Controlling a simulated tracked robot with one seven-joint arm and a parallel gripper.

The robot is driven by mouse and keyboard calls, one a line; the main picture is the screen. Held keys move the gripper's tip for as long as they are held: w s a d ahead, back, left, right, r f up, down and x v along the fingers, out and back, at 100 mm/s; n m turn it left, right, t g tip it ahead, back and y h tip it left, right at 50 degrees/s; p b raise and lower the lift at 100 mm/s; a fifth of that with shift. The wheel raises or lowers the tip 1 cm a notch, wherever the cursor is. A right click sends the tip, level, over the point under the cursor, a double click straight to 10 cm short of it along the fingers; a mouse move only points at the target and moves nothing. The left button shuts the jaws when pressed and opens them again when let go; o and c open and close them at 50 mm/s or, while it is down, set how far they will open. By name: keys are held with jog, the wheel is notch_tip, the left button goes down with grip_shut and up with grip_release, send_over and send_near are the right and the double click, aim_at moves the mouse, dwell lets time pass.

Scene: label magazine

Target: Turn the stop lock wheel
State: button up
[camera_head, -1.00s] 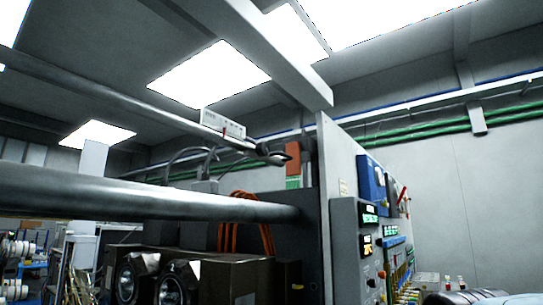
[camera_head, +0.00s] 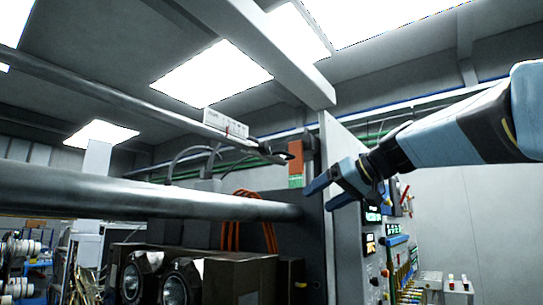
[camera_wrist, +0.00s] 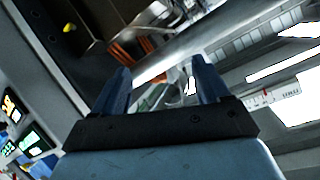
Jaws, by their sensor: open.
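My gripper (camera_head: 318,196) reaches in from the right in the head view, beside the upper front edge of the light panel (camera_head: 340,150). Its two blue fingers are apart with nothing between them; the wrist view also shows my gripper (camera_wrist: 160,66) open. I cannot make out a stop lock wheel for certain in either view. A dark hooked fitting (camera_head: 277,154) sits at the end of a thin metal rod, up and left of my fingers in the head view. Any wheel may be hidden or outside the views.
A thick metal bar (camera_head: 150,200) crosses the left. A white label plate (camera_head: 225,123) sits on the upper rod. Orange cables (camera_head: 236,235) hang behind the bar, above dark boxes with round lamps (camera_head: 175,282). Lit displays (camera_head: 371,215) line the panel. An overhead beam (camera_head: 280,55) crosses above.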

aim_at(269, 148)
jog(key=w+r+n+t+y, duration=0.1)
jog(key=w+r+n+y, duration=0.15)
jog(key=r, duration=0.55)
jog(key=w+r+n+y, duration=0.2)
jog(key=w+r+y, duration=0.1)
jog(key=r, duration=0.5)
jog(key=shift+h, duration=0.25)
jog(key=x, duration=1.3)
jog(key=shift+s+a+f, duration=0.1)
jog(key=shift+s+a, duration=0.1)
jog(key=shift+a, duration=0.3)
jog(key=shift+c, duration=0.2)
jog(key=c, duration=1)
jog(key=shift+m, duration=0.85)
jog(key=o, duration=1)
jog(key=shift+o, duration=0.2)
jog(key=shift+s+d, duration=0.1)
